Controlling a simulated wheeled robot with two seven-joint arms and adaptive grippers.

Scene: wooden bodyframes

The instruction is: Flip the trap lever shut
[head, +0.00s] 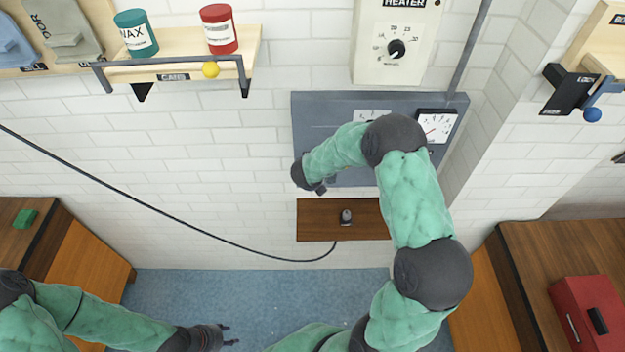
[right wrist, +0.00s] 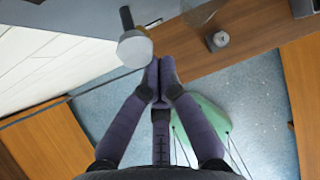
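A lever-like part with a round grey knob (right wrist: 135,48) on a dark stem shows in the right wrist view; I take it for the trap lever, but no label is readable. It appears to stand out from the grey wall panel (head: 330,118), and my right arm hides most of that area in the head view. My right gripper (right wrist: 160,80) has its fingertips together with nothing seen between them, just beside the knob; contact is unclear. In the head view the right gripper (head: 319,188) is at the panel's lower left. My left gripper (head: 225,335) is open and empty, low over the floor.
A brown wooden board (head: 315,220) with a grey peg (head: 346,217) is below the panel, with a black cable (head: 180,212) running to it. A heater box (head: 385,60) is above. A shelf (head: 180,42) holds two cans. A red box (head: 590,313) stands at right.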

